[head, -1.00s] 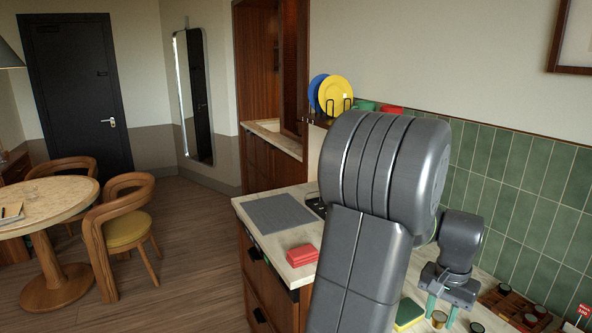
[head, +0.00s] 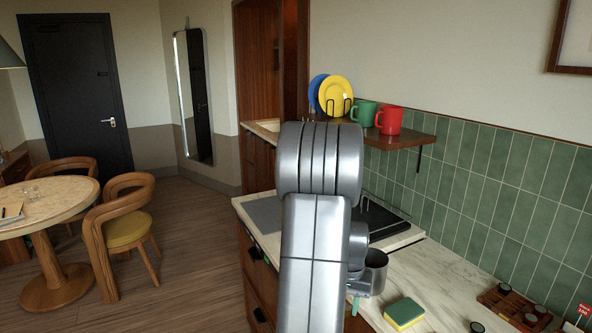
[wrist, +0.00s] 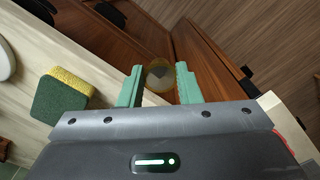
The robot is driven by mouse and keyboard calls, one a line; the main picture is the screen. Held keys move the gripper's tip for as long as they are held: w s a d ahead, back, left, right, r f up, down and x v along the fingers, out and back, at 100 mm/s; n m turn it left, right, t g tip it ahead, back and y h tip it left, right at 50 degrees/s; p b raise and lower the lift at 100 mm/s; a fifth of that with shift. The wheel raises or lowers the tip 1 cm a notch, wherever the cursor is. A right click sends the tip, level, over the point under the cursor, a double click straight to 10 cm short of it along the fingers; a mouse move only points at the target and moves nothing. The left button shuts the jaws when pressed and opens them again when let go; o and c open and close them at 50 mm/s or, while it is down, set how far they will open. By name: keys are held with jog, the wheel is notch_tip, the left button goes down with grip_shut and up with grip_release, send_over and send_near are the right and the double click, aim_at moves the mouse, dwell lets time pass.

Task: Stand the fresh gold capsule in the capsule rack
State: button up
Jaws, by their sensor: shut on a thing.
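My gripper (wrist: 160,88) has its teal fingers shut on a round gold-rimmed capsule (wrist: 160,71), seen between the fingertips in the wrist view. In that view it is over the counter's front edge, with brown drawer fronts below. In the head view my gripper (head: 354,304) is mostly behind my arm, and the held capsule is hidden. The wooden capsule rack (head: 500,303) lies on the counter at the lower right, well apart from my gripper, with several dark-topped capsules in it. Another capsule (head: 477,327) stands on the counter left of the rack, cut by the frame edge.
A green and yellow sponge (head: 404,313) lies between my gripper and the rack; it also shows in the wrist view (wrist: 62,95). A small red sign (head: 583,311) stands right of the rack. A shelf (head: 405,138) with mugs hangs above.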

jog(key=w+a+f+n, duration=0.2)
jog(key=w+a+f, duration=0.15)
jog(key=a, duration=0.25)
jog(key=w+a+f+n, duration=0.2)
jog(key=w+a+f, duration=0.1)
jog(key=w+a, duration=0.3)
jog(key=s+a+f, duration=0.1)
jog(key=s+f, duration=0.5)
